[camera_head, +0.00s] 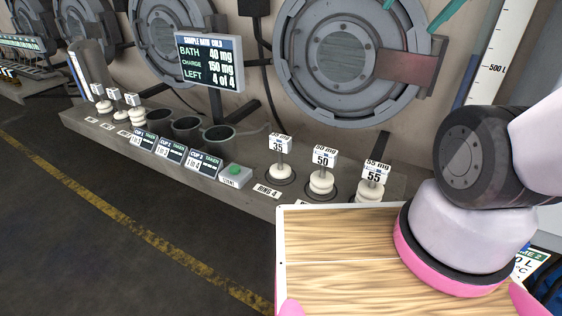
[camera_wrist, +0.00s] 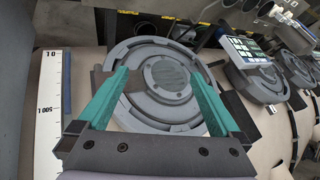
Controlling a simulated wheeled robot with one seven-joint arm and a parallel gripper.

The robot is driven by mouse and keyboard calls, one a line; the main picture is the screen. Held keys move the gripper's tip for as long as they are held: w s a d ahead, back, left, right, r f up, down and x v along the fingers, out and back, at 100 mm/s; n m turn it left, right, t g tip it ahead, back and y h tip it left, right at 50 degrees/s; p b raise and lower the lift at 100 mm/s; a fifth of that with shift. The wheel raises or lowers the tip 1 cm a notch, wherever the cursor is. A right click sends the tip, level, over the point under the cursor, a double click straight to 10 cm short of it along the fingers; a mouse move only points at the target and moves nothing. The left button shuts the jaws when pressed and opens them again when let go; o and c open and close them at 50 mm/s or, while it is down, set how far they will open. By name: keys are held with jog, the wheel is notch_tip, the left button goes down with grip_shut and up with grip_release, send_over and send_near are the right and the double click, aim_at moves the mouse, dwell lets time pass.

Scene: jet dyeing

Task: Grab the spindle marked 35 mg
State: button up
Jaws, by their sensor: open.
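The spindle marked 35 mg (camera_head: 280,171) stands upright on the grey ledge, with a white stacked body and a white label block on top. It is the leftmost of three spindles, beside the spindle marked 50 (camera_head: 322,183) and the spindle marked 55 (camera_head: 371,190). My gripper (camera_head: 410,17) shows only as teal fingers at the top right, high above and apart from the spindles. In the wrist view its fingers (camera_wrist: 156,78) are spread with nothing between them, facing a round grey machine door (camera_wrist: 165,75). No spindle is identifiable in the wrist view.
The ledge (camera_head: 240,200) also holds a green button box (camera_head: 235,175), dark cups (camera_head: 187,128) and another spindle group (camera_head: 120,113) at left. A display (camera_head: 209,62) rises behind it, reading bath 40 mg, charge 150 mg, left 4 of 4. Open floor (camera_head: 90,250) lies in front.

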dwell(0.4)
jog(key=n+t+h, duration=0.8)
jog(key=n+h, duration=0.3)
jog(key=n, duration=2.3)
send_near(283, 136)
jog(key=w, duration=0.2)
jog(key=f+x, duration=0.1)
jog(key=x, duration=1)
jog(key=shift+s, duration=0.2)
jog(key=shift+d+r, duration=0.1)
jog(key=shift+d, duration=0.05)
grip_shut()
